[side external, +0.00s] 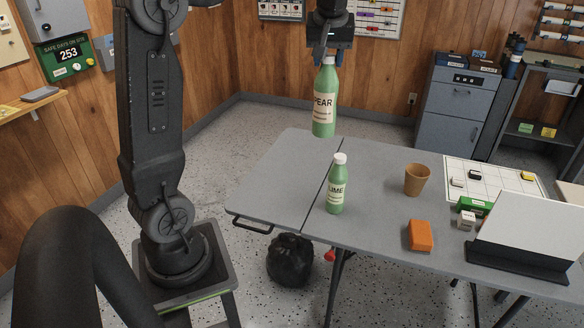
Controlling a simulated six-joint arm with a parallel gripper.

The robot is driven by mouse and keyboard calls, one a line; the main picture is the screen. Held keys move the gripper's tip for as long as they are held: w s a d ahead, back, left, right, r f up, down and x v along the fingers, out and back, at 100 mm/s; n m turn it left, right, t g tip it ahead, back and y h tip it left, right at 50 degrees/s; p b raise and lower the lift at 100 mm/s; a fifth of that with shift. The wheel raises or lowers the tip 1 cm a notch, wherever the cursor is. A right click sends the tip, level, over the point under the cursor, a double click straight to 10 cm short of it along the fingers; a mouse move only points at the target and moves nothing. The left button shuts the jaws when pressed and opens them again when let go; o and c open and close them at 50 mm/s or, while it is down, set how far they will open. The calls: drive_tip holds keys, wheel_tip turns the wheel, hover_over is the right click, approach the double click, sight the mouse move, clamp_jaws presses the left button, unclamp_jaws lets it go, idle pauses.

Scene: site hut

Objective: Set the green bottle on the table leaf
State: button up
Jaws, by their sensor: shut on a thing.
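My gripper (328,57) is shut on the neck of a green bottle (325,100) with a pale label reading "PEAR". The bottle hangs upright, and its base shows near the table's far edge in the picture. Its exact height above the surface is hard to tell. The table leaf (275,180) is the grey left section, bare on top, with a dark seam along its right side. A second, smaller green bottle (337,190), labelled "LIME", stands upright just right of the seam on the main tabletop (375,220).
A tan cup (416,180), an orange block (420,236), a white board with small blocks (490,177) and a white panel on a dark base (530,235) occupy the table's right part. A handle (252,226) is under the leaf's front edge. A black bag (290,260) is on the floor.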

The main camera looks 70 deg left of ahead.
drive_tip(key=s+a, duration=0.9)
drive_tip(key=s, duration=0.1)
drive_tip(key=shift+f+n, duration=0.3)
drive_tip(key=shift+f, duration=0.1)
wheel_tip(320, 180, down, 23)
drive_tip(key=shift+w+f, duration=0.1)
drive_tip(key=shift+f, duration=2.1)
drive_tip(key=o, duration=1.1)
drive_tip(key=shift+f, duration=0.1)
